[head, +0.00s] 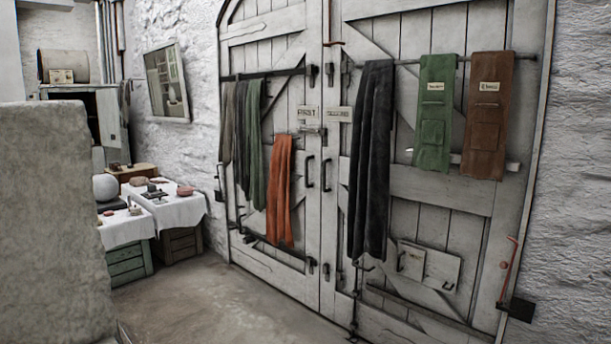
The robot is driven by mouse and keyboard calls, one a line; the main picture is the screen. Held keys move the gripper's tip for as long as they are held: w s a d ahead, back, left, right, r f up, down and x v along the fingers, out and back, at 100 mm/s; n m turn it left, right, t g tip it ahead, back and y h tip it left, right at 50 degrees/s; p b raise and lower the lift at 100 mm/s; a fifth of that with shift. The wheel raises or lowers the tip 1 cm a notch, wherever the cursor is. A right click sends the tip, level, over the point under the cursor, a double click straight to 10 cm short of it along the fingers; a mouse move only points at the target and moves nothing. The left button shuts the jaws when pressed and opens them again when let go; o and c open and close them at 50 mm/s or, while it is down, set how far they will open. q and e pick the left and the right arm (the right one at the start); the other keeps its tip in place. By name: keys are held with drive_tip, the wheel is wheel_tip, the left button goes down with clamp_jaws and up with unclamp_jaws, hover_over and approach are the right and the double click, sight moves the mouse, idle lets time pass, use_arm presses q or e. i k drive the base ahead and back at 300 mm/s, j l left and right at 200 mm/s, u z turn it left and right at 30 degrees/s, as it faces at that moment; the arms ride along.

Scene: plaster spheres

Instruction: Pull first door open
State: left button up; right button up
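A pair of white wooden plank doors fills the middle and right of the head view. The left door (306,212) carries a label reading FIRST (307,111) and a dark pull handle (309,171). The right door (455,222) has a second label (339,114), probably SECOND, and its own dark handle (326,174). A bolt (312,130) lies near the seam below the labels. Both doors look shut. Neither of my grippers is in view.
A rough grey block (52,220) stands close at the left. Behind it are tables with white cloths (178,208), a pale sphere (105,187) and crates (180,243). Dark, green and brown cloths hang on the right door. The concrete floor (215,300) before the doors is clear.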

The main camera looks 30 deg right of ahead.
sight(273, 172)
drive_tip(key=z, duration=0.25)
drive_tip(key=i+l, duration=0.1)
drive_tip(key=l, duration=0.25)
drive_tip(key=i+l+z, duration=0.1)
drive_tip(key=l, duration=0.25)
drive_tip(key=i+l, duration=0.1)
drive_tip(key=l, duration=0.25)
drive_tip(key=i+l+z, duration=0.25)
drive_tip(key=i+l, duration=0.3)
drive_tip(key=i+l+z, duration=0.3)
drive_tip(key=i, duration=0.3)
drive_tip(key=i+u, duration=0.2)
drive_tip(key=i, duration=0.2)
drive_tip(key=i+l+u, duration=0.2)
drive_tip(key=i, duration=0.25)
drive_tip(key=i+l+u, duration=0.2)
drive_tip(key=i, duration=0.2)
drive_tip(key=i+j, duration=0.1)
drive_tip(key=i, duration=0.7)
drive_tip(key=i+z, duration=0.45)
drive_tip(key=i+j+z, duration=0.15)
drive_tip(key=i+z, duration=0.3)
